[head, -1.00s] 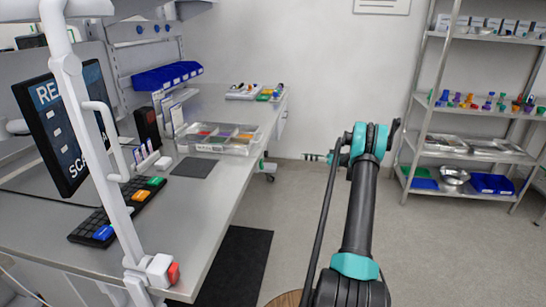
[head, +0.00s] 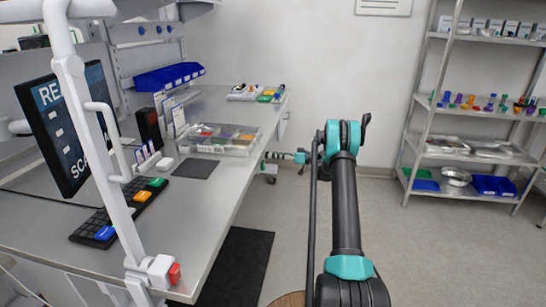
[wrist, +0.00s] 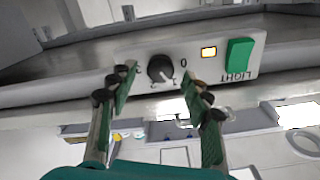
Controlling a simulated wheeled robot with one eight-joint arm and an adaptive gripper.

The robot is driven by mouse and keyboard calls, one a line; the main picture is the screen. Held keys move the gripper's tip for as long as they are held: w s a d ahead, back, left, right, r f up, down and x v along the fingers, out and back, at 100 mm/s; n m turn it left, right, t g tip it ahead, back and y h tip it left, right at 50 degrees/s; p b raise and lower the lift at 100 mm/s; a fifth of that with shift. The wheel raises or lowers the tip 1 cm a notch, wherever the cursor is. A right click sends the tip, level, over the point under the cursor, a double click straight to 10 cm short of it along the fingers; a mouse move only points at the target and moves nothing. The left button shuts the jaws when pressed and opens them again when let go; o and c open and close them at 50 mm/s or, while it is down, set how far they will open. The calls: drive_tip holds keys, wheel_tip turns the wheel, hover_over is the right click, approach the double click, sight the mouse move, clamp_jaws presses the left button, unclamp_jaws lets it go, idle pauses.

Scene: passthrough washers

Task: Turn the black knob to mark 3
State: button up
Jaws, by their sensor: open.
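The black knob (wrist: 161,68) sits on a white control panel (wrist: 208,72) in the wrist view. Its marks show upside down: 0 to the right of the knob, others below and at the left, partly hidden by a finger. I cannot tell which mark the knob points to. My gripper (wrist: 158,74) is open, with one finger on each side of the knob and gaps between. In the head view my gripper (head: 274,157) is beside the right edge of the workbench; the knob is too small to make out there.
The workbench (head: 208,193) holds a clear divided tray (head: 224,148) and a monitor (head: 66,125). Metal shelves (head: 470,158) stand at the right; the floor between is clear.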

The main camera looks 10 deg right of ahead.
drive_tip(key=shift+w+a, duration=0.2)
drive_tip(key=shift+a, duration=0.3)
clamp_jaws()
drive_tip(key=shift+m, duration=0.3)
drive_tip(key=shift+f+m, duration=0.15)
drive_tip(key=shift+m, duration=5.7)
drive_tip(key=shift+f+m, duration=0.1)
drive_tip(key=shift+m, duration=5.75)
